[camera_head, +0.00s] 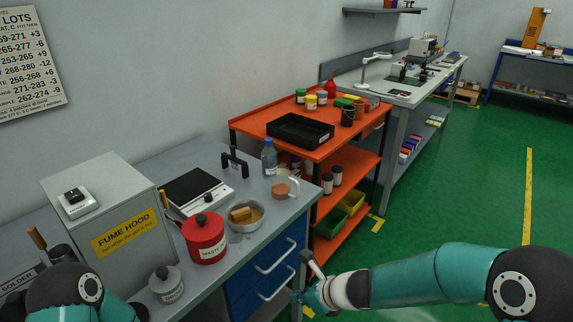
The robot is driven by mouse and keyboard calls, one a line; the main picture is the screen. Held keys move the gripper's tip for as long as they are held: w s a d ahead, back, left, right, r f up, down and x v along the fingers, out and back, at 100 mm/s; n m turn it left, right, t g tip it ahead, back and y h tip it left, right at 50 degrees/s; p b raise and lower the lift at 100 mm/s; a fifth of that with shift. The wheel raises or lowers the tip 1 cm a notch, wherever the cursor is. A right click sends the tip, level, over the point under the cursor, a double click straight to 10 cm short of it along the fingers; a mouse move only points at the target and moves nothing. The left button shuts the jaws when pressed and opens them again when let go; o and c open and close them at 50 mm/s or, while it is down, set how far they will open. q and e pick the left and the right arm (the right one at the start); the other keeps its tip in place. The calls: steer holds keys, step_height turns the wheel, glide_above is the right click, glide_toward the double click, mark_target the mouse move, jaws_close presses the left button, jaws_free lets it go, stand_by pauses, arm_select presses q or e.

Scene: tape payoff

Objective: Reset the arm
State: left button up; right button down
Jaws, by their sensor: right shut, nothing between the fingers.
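The right gripper is shut and empty, apart from the bench top. My left arm (68,290) shows only as teal links at the bottom left; its gripper is not in view.
The grey bench holds a fume hood box (100,190), a red waste can (205,240), a grey lidded pot (166,283), a pan (244,216), a hotplate (196,190) and a bottle (269,158). An orange shelf cart (285,126) stands behind. Green floor (450,200) is clear at right.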

steer(key=s+d+f+n+g+p, duration=0.1)
steer(key=s+d+f+n, duration=0.2)
steer(key=s+f+n, duration=0.2)
steer(key=s+d+f+n+g+h+p, duration=0.1)
steer(key=s+f+n, duration=0.4)
steer(key=s+n, duration=0.5)
steer(key=s+d+f+n+g+h+p, duration=0.1)
steer(key=s+d+f+n+g, duration=0.1)
steer(key=s+d+f+n, duration=0.3)
steer(key=s+n, duration=0.3)
steer(key=n, duration=0.1)
steer(key=shift+n+g, duration=0.3)
steer(key=shift+d, duration=0.1)
